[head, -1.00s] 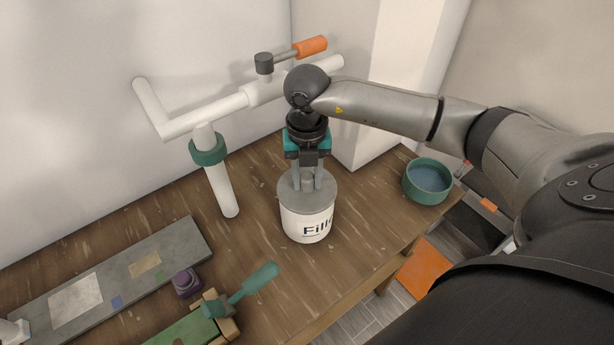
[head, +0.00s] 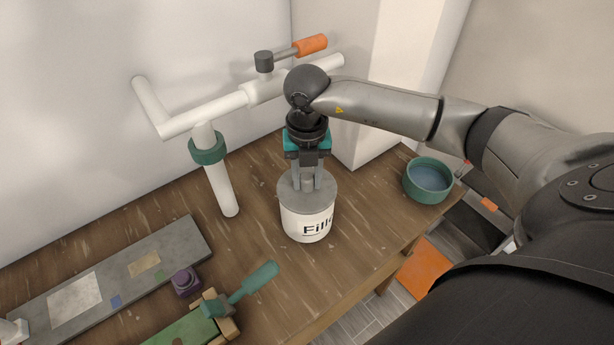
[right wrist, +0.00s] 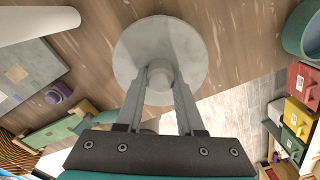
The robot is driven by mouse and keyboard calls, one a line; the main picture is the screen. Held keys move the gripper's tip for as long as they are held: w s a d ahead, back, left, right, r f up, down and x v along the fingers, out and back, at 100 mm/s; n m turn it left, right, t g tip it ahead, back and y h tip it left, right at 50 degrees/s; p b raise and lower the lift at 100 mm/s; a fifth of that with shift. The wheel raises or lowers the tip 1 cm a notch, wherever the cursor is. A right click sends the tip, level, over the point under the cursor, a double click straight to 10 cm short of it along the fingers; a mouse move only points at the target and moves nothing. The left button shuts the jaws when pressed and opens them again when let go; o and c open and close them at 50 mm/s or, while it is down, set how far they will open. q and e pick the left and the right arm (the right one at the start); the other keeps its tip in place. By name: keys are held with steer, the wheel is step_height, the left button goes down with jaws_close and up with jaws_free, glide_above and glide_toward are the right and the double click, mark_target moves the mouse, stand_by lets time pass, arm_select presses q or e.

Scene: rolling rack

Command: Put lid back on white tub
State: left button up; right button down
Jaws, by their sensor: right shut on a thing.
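The white tub (head: 306,225) with dark "Fill" lettering stands upright on the wooden bench. The grey round lid (head: 322,195) lies level over the tub's top and covers its opening; I see no clear gap between them. The lid (right wrist: 140,45) also shows from above in the right wrist view, hiding the tub. My right gripper (head: 308,184) points straight down over the lid, shut on the lid's knob. The knob (right wrist: 160,78) sits between its fingertips in the wrist view. My left gripper is not in view.
A white pipe with a green collar (head: 207,149) and an orange-handled valve (head: 310,46) stands behind left. A teal bowl (head: 428,180) is at the right. A grey board (head: 115,275), a purple item (head: 186,281) and a teal-handled tool (head: 254,283) lie front left.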

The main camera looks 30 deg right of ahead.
jaws_free()
stand_by(0.5)
steer(key=shift+r+p, duration=2.6)
steer(key=shift+r, duration=0.9)
steer(key=shift+c, duration=0.4)
jaws_close()
steer(key=shift+f, duration=0.2)
